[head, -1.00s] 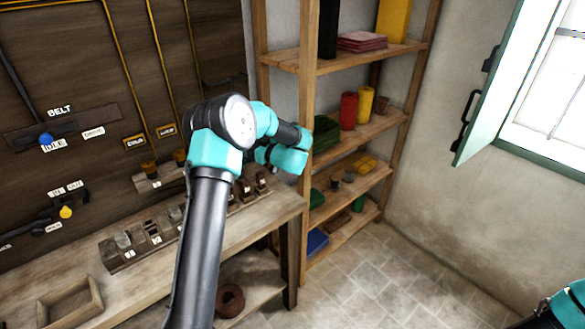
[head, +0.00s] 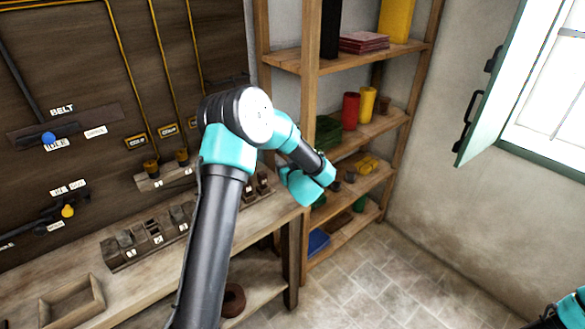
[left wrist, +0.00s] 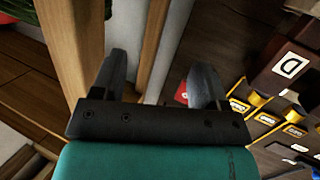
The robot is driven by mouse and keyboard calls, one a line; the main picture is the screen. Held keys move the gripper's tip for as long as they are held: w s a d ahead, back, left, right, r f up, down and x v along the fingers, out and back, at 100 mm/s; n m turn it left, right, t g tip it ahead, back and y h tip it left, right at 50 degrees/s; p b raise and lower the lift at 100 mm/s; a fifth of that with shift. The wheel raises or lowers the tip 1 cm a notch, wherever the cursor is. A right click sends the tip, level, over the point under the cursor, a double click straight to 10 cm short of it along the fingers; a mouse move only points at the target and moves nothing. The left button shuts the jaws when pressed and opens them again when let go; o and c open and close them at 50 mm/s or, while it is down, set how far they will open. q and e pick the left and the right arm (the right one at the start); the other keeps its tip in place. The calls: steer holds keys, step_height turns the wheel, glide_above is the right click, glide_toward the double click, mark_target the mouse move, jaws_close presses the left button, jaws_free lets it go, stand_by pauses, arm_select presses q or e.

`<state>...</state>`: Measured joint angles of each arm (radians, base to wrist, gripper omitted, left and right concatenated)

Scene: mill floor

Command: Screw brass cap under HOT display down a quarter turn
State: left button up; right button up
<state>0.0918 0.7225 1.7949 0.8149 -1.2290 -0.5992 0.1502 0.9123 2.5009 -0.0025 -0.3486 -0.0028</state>
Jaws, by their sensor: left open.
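Small yellow-framed displays (head: 168,131) sit on the dark wall board behind the bench; their lettering is too small to tell which reads HOT. Below them, two brass caps (head: 151,167) (head: 181,156) stand on a pale block, partly beside my left arm. In the left wrist view, several yellow displays (left wrist: 294,130) and brass caps (left wrist: 257,98) show at the right, beyond the fingers. My left gripper (left wrist: 160,78) is open and empty, well apart from the caps. Its fingers are hidden in the head view. My right gripper is out of view; only a piece of that arm shows.
A wooden shelf (head: 310,120) with jars and cloths stands close to my left wrist; its post crosses the left wrist view (left wrist: 75,45). The bench carries a row of small blocks (head: 150,235) and an open tray (head: 70,303). Floor at right is clear.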

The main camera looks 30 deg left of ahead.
arm_select(q)
steer(key=shift+d+f+m+t+h, duration=0.3)
steer(key=shift+d+f+h, duration=0.15)
steer(key=shift+d, duration=0.3)
